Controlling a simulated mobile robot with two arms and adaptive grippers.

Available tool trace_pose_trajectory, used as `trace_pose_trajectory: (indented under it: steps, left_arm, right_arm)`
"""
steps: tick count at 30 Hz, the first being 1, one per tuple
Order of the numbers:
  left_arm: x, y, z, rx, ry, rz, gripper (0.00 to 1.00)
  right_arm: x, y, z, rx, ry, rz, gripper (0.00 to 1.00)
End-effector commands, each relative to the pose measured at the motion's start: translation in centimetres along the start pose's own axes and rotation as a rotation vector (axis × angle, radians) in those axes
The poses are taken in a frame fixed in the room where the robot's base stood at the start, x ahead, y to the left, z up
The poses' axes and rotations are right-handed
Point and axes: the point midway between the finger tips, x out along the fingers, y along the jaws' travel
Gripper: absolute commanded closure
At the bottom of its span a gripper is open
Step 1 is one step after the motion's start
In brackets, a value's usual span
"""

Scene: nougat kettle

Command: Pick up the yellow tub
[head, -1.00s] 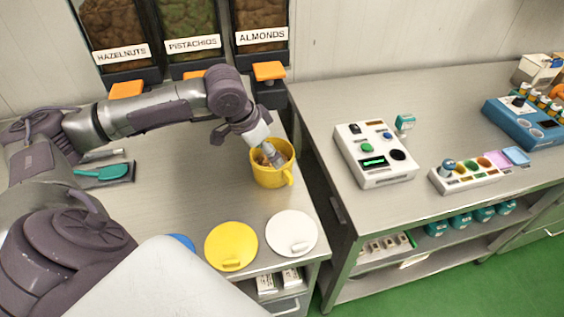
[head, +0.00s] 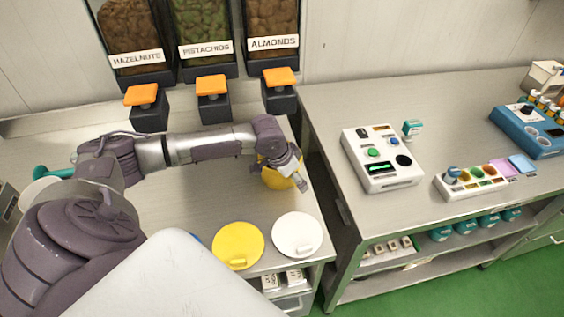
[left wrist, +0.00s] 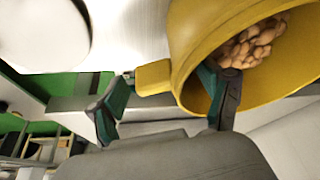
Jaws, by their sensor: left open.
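The yellow tub (head: 276,179) stands near the right edge of the left table in the head view, mostly hidden behind my left gripper (head: 298,182). In the left wrist view, the tub (left wrist: 190,35) shows large and close, with nuts inside and a yellow handle (left wrist: 155,76) on its side. My left gripper (left wrist: 163,98) is open there. One finger is at the tub's mouth, overlapping the rim, and the other is beyond the handle, so the handle and wall lie between them. I cannot tell whether either finger touches. My right gripper is not in view.
A yellow lid (head: 238,244) and a white lid (head: 297,235) lie at the table's front. Nut dispensers with orange levers (head: 212,85) stand behind. A gap separates this table from the right one, which holds a white control box (head: 382,160).

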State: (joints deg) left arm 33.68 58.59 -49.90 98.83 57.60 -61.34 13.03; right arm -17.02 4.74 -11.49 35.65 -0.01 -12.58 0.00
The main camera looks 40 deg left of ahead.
Motion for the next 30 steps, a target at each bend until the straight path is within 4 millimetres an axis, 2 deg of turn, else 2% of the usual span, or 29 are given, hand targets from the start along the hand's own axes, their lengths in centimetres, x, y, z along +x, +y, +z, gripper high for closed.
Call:
trace_pose_trajectory:
  steps: [8, 22, 30]
  left_arm:
    - [0.32, 0.00, 0.00, 0.001, 0.001, 0.000, 0.23]
    - [0.29, 0.00, -0.01, 0.001, 0.001, 0.000, 1.00]
    - [0.20, -0.04, -0.13, 0.001, 0.004, -0.001, 1.00]
  right_arm:
    - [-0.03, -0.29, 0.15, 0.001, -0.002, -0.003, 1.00]
    - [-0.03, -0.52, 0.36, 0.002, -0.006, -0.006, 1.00]
    - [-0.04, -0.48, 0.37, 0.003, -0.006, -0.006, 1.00]
